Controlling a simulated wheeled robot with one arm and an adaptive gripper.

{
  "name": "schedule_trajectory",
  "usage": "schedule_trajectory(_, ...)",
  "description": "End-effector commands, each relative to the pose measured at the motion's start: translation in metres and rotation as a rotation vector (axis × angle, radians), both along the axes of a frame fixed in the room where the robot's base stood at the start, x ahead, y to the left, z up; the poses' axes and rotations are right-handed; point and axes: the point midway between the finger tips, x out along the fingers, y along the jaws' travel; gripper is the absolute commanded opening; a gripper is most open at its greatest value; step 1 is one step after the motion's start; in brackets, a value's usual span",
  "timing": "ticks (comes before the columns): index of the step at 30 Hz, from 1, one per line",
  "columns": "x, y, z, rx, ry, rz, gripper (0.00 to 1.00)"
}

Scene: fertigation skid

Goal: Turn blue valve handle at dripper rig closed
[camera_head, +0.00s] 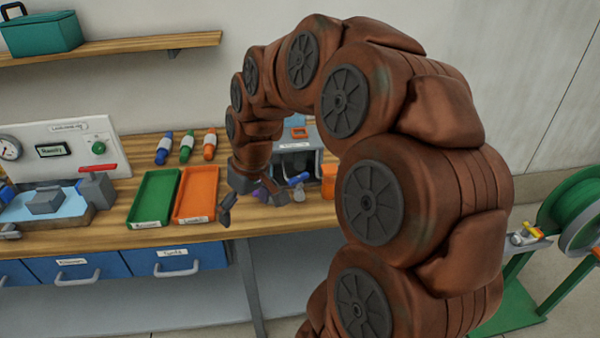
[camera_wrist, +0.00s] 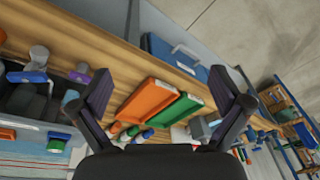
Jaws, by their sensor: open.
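A blue handle (camera_head: 298,179) sits at the front of a dark grey boxy rig (camera_head: 297,140) on the wooden bench, partly behind my arm. A blue handle on a grey round-topped stem also shows at the left edge of the wrist view (camera_wrist: 27,77). A purple part (camera_wrist: 82,78) and a second blue part (camera_wrist: 69,98) are near it. I cannot tell for certain which blue part is the task's valve handle. My gripper (camera_head: 252,200) is open and empty, above the bench front, left of the rig. In the wrist view my open fingers (camera_wrist: 163,85) are apart from the handles.
Green (camera_head: 154,198) and orange (camera_head: 196,194) trays lie left of my gripper, with several coloured bottles behind. A gauge panel (camera_head: 60,145) and a basin (camera_head: 45,203) stand farther left. A shelf (camera_head: 120,45) hangs above. A green hose reel (camera_head: 572,215) stands at right.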

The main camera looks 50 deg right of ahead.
Motion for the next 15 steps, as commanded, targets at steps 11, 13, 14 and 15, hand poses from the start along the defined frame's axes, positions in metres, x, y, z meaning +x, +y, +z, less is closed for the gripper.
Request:
schedule_trajectory(11,0.050,-0.191,-0.008,-0.058,-0.179,-0.143,1.00)
schedule_trajectory(13,0.049,-0.215,-0.010,-0.075,-0.194,-0.161,1.00)
schedule_trajectory(14,0.048,-0.223,-0.012,-0.079,-0.198,-0.166,1.00)
schedule_trajectory(15,0.047,-0.231,-0.013,-0.085,-0.203,-0.172,1.00)
